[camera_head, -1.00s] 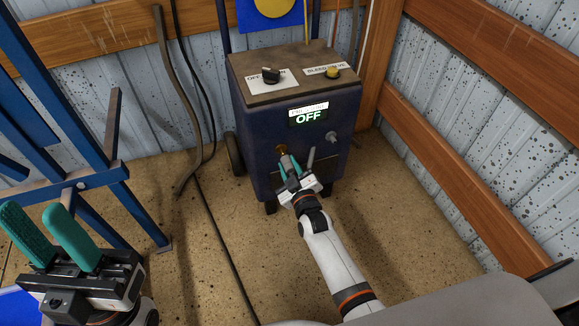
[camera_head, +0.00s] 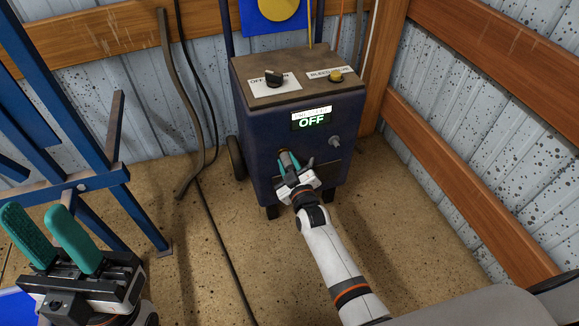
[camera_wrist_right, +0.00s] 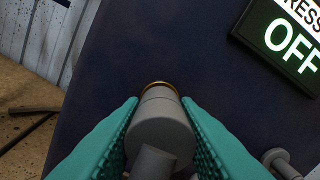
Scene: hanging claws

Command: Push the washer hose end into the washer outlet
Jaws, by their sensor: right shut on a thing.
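The washer (camera_head: 262,145) is a dark blue cabinet on wheels with an "OFF" display on its front. My right gripper (camera_head: 293,163) is at the cabinet front, its teal fingers shut on the grey cylindrical hose end (camera_wrist_right: 160,122). In the right wrist view, the hose end points at the cabinet face. Its far end meets the washer outlet, whose thin brass rim (camera_wrist_right: 159,84) shows just beyond it. How deep it sits is hidden. In the head view the hose end (camera_head: 286,156) covers the outlet. My left gripper (camera_head: 34,212) is open and empty at lower left.
A grey knob-like fitting (camera_head: 334,141) sticks out of the cabinet front, right of the outlet. A dark switch (camera_head: 273,79) and yellow button (camera_head: 336,77) are on top. A blue metal frame (camera_head: 90,185) stands left. Wooden rails (camera_head: 470,190) line the right wall.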

